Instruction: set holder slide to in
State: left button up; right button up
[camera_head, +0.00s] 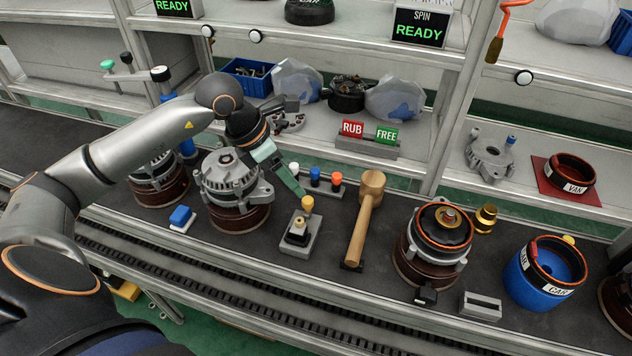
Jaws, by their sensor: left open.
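A small grey holder (287,247) stands on the dark bench in the middle. It carries a black slide part with a pale brass-coloured piece (298,228), and a yellow knob (307,203) stands at its far end. I cannot tell from this view whether the slide is in or out. My left gripper (300,190) reaches down from the upper left, its green-grey fingers just above and beside the yellow knob. It is open, and I cannot tell whether a finger touches the knob. My right gripper is not in view.
An alternator (229,183) stands close left of the holder, a wooden mallet (367,210) close right. White, blue and red-orange knobs (315,177) stand behind. A blue button (181,216) is at left. Another unit (437,240) and a blue cup (533,285) stand farther right.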

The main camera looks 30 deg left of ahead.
aim_at(306, 200)
pick_arm(q)
jog(key=shift+y, duration=0.5)
jog(key=x, duration=0.3)
jog(key=a+p+x, duration=0.1)
jog(key=x, duration=0.3)
jog(key=w+a+x, duration=0.1)
jog(key=x, duration=0.3)
jog(key=shift+w+f, duration=0.15)
jog(key=shift+f, duration=0.1)
grip_shut()
dwell(0.7)
